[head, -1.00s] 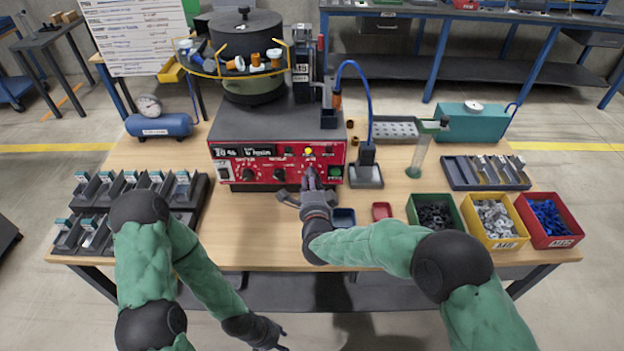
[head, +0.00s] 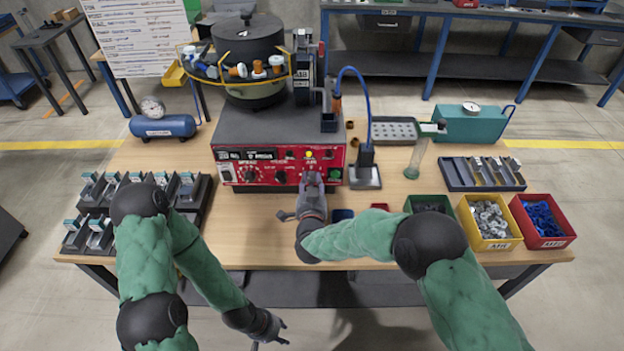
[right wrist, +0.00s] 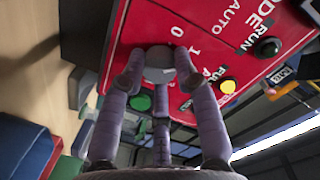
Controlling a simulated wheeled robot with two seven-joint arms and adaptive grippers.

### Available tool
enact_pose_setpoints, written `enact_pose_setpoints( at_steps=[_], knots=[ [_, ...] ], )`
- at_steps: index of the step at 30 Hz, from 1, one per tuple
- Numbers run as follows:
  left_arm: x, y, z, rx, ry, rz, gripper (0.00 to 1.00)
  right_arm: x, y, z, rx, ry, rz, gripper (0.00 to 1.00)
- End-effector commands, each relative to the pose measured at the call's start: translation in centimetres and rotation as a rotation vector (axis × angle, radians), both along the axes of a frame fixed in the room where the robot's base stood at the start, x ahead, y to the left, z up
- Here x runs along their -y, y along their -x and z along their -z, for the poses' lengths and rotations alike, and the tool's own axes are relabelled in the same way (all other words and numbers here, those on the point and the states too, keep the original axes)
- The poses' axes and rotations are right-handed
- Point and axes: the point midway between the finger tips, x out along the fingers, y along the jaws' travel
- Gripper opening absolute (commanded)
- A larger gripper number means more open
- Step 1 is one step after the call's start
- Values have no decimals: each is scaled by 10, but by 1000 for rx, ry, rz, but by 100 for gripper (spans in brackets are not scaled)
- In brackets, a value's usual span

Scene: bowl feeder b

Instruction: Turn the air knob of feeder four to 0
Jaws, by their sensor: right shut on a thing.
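The red control panel (head: 238,158) is on the front of the grey feeder (head: 250,124). My right gripper (head: 312,180) is at the panel's lower right. In the right wrist view my right gripper (right wrist: 160,75) has its fingers closed around a grey knob (right wrist: 160,60). The marks "0" and "1" are beside the knob. The fingers hide much of it, and I cannot read its name or exact setting. My left gripper (head: 273,328) hangs low in front of the table, empty, fingers apart.
A green button (right wrist: 140,102) and a lit yellow lamp (right wrist: 228,87) are close to the fingers. Dark knobs (head: 281,177) are further left on the panel. Bins (head: 487,222) stand right, slotted holders (head: 85,235) left. A blue-cabled probe stand (head: 366,178) stands right of the panel.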

Motion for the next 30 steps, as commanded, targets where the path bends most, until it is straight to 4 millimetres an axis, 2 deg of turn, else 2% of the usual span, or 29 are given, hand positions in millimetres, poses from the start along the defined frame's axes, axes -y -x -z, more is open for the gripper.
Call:
enact_pose_setpoints(
  at_steps=[18,30],
  knots=[
    [0,0,-26,0,0,0,40,-3,2,5,-9,570,-9,0],
    [0,0,-33,0,0,0,40,-2,3,7,-11,789,-9,0]
  ],
)
